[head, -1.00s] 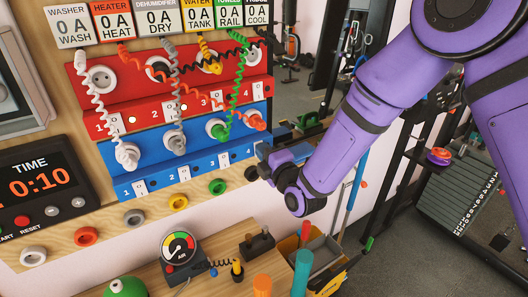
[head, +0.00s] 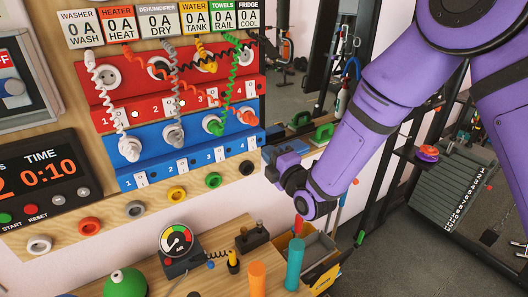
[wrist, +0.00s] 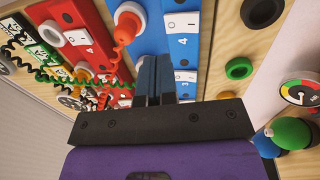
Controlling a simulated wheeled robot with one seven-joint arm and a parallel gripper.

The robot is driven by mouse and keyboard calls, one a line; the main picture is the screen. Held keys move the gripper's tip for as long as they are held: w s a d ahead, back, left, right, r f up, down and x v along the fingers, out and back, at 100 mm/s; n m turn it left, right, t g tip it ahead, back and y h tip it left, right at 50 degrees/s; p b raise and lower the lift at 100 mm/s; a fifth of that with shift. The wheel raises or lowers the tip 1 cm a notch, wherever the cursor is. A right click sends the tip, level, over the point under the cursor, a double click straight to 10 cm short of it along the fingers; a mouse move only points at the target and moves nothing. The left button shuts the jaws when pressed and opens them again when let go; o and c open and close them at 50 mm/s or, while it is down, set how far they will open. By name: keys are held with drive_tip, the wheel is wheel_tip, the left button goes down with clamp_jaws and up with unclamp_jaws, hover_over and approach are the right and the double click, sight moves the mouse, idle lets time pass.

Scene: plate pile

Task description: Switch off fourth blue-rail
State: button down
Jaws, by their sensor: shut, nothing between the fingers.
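The blue rail (head: 130,177) runs along the lower wall panel, with white rocker switches numbered along its lower edge. The fourth blue-rail switch (head: 252,142) is at its right end, beside my gripper (head: 268,155). In the wrist view, the fourth switch (wrist: 181,22) is a white rocker marked 0 and 1, next to the socket with an orange plug (wrist: 128,25). The third switch (wrist: 185,76) lies close to my shut, empty fingers (wrist: 153,62), which are in front of the blue rail. Contact with the rail and the rockers' tilt cannot be told.
The red rail (head: 115,118) with its own switches is above, and coiled cords hang across both rails. A bench with an air gauge (head: 176,240) and upright coloured handles (head: 295,262) stands underneath.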

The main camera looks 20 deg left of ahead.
drive_tip(key=r+v, duration=0.1)
drive_tip(key=v, duration=0.6)
drive_tip(key=shift+r, duration=0.35)
drive_tip(key=shift+d, duration=0.1)
drive_tip(key=w+d+r+m+h, duration=0.55)
drive_tip(key=d+r, duration=0.25)
drive_tip(key=d, duration=0.3)
drive_tip(key=s+d+r+m+g+h, duration=0.1)
drive_tip(key=s+d+r+m+h, duration=0.1)
drive_tip(key=d+r+m, duration=0.3)
drive_tip(key=s+d+r+m+g+h, duration=0.1)
drive_tip(key=s+d+m+h, duration=0.15)
drive_tip(key=d, duration=0.55)
drive_tip(key=s+d+r+m+g+h, duration=0.2)
drive_tip(key=s+d+m, duration=0.5)
drive_tip(key=s, duration=0.4)
drive_tip(key=s+d+r+m+g+h, duration=0.2)
drive_tip(key=s+d+r+m+g, duration=0.1)
drive_tip(key=s+d+m, duration=0.4)
drive_tip(key=s+d, duration=0.3)
drive_tip(key=s, duration=0.2)
drive_tip(key=shift+m+g+h, duration=0.3)
drive_tip(key=shift+m, duration=0.1)
